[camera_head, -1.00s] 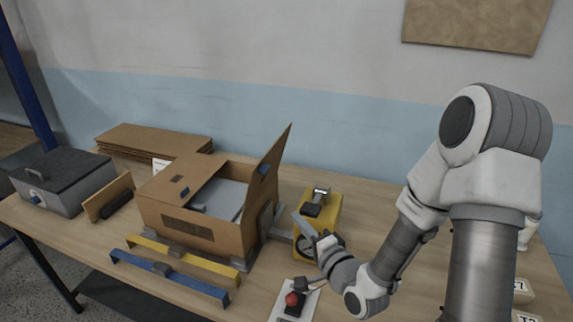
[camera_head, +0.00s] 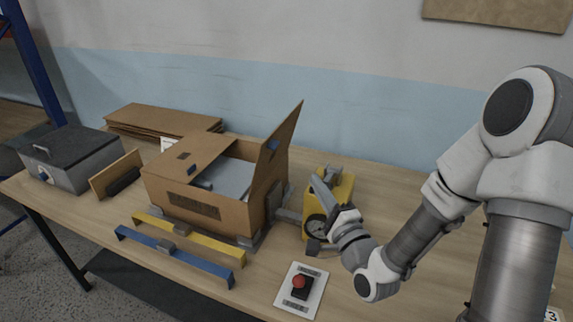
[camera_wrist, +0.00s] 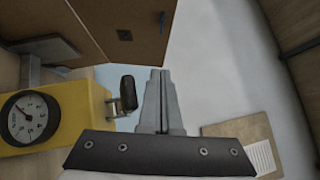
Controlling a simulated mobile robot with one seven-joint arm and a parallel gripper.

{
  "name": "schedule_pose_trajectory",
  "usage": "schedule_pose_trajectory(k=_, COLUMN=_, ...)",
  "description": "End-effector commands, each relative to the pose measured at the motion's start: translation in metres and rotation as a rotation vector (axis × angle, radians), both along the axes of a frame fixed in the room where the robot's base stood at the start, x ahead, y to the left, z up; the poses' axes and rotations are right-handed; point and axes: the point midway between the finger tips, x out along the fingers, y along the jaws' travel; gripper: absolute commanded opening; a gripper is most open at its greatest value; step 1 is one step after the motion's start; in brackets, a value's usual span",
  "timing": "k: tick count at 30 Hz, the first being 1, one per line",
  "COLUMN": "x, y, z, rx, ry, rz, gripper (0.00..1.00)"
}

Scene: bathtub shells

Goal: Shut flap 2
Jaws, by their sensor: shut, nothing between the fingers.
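An open cardboard box (camera_head: 205,218) stands on the table. Its left flap (camera_head: 190,158) lies inward over part of the opening. No number is readable on either flap, so I cannot tell which is flap 2. My gripper (camera_head: 318,183) is shut and empty, to the right of the box and in front of the yellow device.
The yellow device (camera_head: 342,190) with a round gauge stands close right of the box; its gauge shows in the wrist view. A red button (camera_head: 299,282) on a white plate is in front. Yellow and blue bars (camera_head: 175,262) lie before the box. A grey case (camera_head: 72,160) stands left.

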Motion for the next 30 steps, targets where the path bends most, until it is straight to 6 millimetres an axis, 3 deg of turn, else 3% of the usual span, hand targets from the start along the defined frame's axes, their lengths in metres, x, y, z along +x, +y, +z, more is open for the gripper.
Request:
schedule_pose_trajectory(k=12, x=0.005, y=0.006, z=-0.003, rx=0.001, ry=-0.002, rz=-0.006, gripper=0.00)
schedule_pose_trajectory(k=23, x=0.074, y=0.037, z=0.018, rx=0.004, ry=0.003, rz=-0.004, gripper=0.00)
schedule_pose_trajectory(k=30, x=0.083, y=0.066, z=0.025, rx=0.003, ry=0.003, rz=-0.003, gripper=0.00)
